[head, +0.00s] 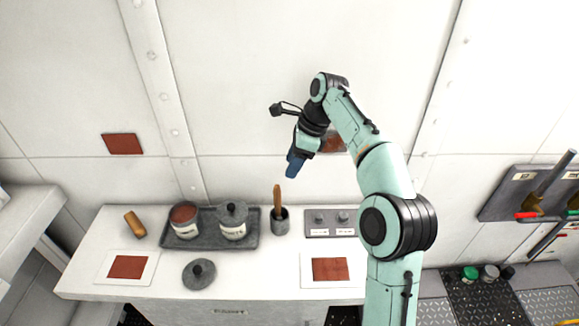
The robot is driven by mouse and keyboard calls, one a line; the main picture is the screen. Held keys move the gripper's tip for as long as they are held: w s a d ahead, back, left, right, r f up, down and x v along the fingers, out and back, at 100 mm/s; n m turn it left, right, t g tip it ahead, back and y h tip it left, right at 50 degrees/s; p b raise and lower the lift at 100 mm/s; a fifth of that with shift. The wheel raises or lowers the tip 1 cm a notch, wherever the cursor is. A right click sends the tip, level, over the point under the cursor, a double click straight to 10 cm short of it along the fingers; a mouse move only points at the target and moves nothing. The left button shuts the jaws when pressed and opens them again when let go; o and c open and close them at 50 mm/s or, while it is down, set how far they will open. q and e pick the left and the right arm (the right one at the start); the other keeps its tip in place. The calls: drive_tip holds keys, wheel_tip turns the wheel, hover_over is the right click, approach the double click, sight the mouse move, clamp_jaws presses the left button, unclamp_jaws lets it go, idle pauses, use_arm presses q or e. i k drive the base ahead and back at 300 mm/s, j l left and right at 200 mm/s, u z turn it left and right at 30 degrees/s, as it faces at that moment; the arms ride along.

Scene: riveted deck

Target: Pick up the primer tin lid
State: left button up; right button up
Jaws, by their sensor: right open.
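A round dark grey lid (199,274) with a knob on top lies on the white counter, in front of the tray. An open tin (185,228) with red-brown contents stands at the left of the dark tray (210,246). Beside it a second tin (232,230) has a similar grey knobbed lid on. My right gripper (293,170) is open, with blue fingers pointing down. It appears in the air, up and to the right of the loose lid and well apart from it. My left gripper is not in view.
A grey cup (279,222) holding a wooden-handled tool stands right of the tray. A wooden block-like object (135,225) lies at the left. Red-brown sample cards (129,267) (331,270) lie at the counter's front. A grey panel with knobs (329,223) sits further right.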

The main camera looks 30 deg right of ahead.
sight(200, 273)
drive_tip(key=k+j, duration=0.8)
drive_tip(key=j, duration=0.1)
